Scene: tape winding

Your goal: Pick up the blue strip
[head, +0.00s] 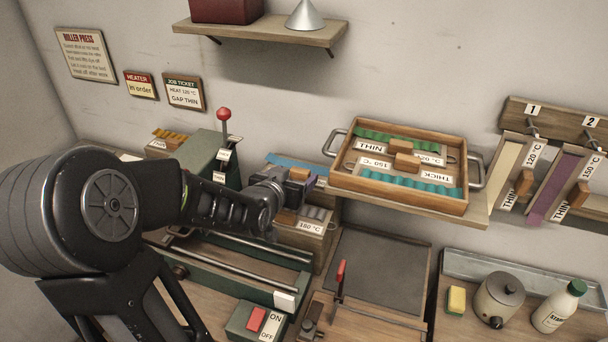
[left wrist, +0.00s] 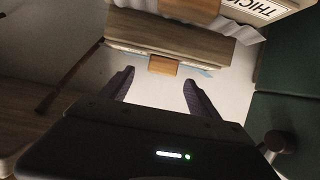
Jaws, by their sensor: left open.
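A flat blue strip (head: 288,161) shows in the head view just behind my left gripper, left of the wooden tray; the gripper hides part of it. A small blue sliver (left wrist: 206,73) shows in the left wrist view near the right fingertip, beside a small wooden block (left wrist: 163,66) on the edge of a box-like piece. My left gripper (head: 301,184) is open, its two dark fingers (left wrist: 159,90) apart with nothing between them. The block is just beyond the fingertips. I cannot tell whether the fingers touch anything. My right gripper is in neither view.
A wooden tray (head: 341,178) with green and teal corrugated pieces stands right of my gripper. A box labelled 180 °C (head: 309,227) is just below it. The green roller press (head: 250,285) lies under my left arm. A red-knobbed lever (head: 224,128) stands behind. A dark board (head: 378,268) is bare.

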